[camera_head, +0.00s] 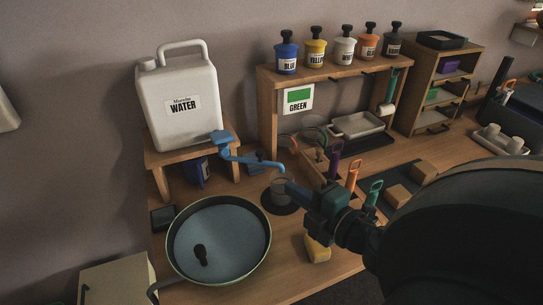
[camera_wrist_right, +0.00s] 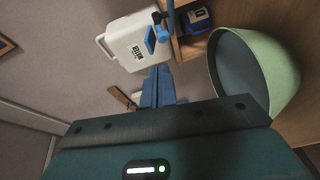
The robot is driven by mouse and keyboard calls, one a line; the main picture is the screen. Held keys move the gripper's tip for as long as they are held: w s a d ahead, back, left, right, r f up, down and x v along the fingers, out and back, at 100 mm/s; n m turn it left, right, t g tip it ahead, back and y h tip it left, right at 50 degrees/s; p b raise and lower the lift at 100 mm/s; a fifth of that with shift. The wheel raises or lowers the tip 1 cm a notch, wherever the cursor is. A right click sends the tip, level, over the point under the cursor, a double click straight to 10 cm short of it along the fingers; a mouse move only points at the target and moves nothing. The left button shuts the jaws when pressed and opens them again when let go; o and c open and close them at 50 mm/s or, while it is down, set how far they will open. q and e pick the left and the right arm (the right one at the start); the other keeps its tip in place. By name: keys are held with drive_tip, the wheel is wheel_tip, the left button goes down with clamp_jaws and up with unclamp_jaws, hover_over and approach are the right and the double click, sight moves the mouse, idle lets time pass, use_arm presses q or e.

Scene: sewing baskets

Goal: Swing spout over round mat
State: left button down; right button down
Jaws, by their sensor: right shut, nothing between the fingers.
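The white water jug (camera_head: 180,100) stands on a small wooden stand at the left, with a blue tap and spout (camera_head: 250,160) reaching right from its base. The spout's tip hangs near the dark round mat (camera_head: 272,208); I cannot tell if it is exactly above it. In the right wrist view, the shut fingers (camera_wrist_right: 158,85) point toward the blue spout (camera_wrist_right: 162,28) and the jug (camera_wrist_right: 130,42). My left gripper is not in view.
A large round basin (camera_head: 220,240) stands at the front left. Colored pump bottles (camera_head: 343,48) line the shelf behind. Upright colored-handled tools (camera_head: 353,174), a yellow block (camera_head: 317,250) and brown blocks (camera_head: 398,195) crowd the right side near my arm.

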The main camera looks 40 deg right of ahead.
sight(266, 163)
drive_tip(key=w, duration=0.4)
drive_tip(key=w+f+p, duration=0.1)
drive_tip(key=w, duration=0.3)
drive_tip(key=w+d+p, duration=0.1)
drive_tip(key=w, duration=0.3)
drive_tip(key=shift+d+f, duration=0.1)
drive_tip(key=shift+f, duration=0.2)
drive_tip(key=shift+w+d+f, duration=0.15)
drive_tip(key=shift+w+d, duration=0.15)
drive_tip(key=shift+w, duration=0.05)
